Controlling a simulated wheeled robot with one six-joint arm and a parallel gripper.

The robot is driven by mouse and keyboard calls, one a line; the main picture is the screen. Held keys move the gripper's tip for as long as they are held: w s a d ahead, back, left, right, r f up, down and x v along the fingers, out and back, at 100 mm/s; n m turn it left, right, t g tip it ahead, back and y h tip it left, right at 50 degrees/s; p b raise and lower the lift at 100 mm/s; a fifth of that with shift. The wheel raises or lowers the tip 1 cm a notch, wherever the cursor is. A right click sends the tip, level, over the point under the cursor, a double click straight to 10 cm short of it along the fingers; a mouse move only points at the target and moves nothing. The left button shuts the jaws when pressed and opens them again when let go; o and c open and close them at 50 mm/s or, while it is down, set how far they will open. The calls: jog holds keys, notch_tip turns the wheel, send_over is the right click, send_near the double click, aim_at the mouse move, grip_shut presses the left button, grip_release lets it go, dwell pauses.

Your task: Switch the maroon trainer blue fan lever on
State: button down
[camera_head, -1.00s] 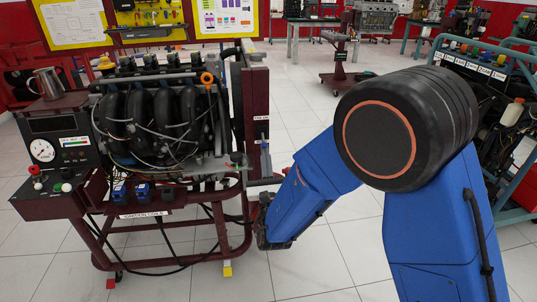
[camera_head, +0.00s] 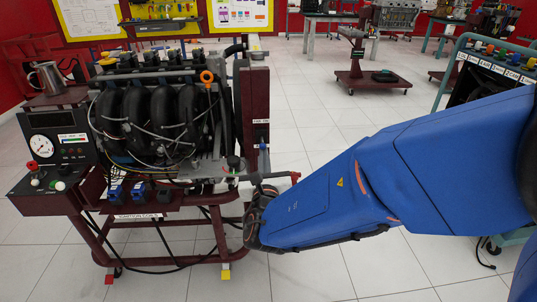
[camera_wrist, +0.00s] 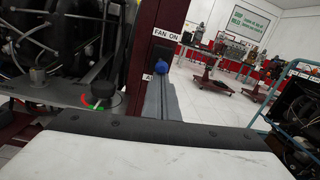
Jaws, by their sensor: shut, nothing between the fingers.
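The maroon trainer (camera_head: 255,100) stands at the left in the head view, with an engine on its frame. Its post (camera_wrist: 150,30) shows close up in the wrist view. The blue fan lever's round knob (camera_wrist: 134,67) sits on a dark plate on this post, below the "FAN ON" label (camera_wrist: 166,35). A lower label is partly hidden. I cannot tell the lever's position. In the head view the gripper (camera_head: 252,222) is dark, beside the post's lower part.
A horizontal bar with a red tip (camera_head: 295,177) sticks out to the right of the post. A green-red knob (camera_wrist: 100,94) lies left of the post in the wrist view. Another trainer with a teal frame (camera_head: 450,70) stands at the right. The tiled floor (camera_head: 310,110) between them is clear.

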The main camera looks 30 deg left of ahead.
aim_at(264, 145)
jog(key=shift+s+d+r+g+h, duration=0.15)
jog(key=shift+r+g+h, duration=0.35)
jog(key=shift+r, duration=1.05)
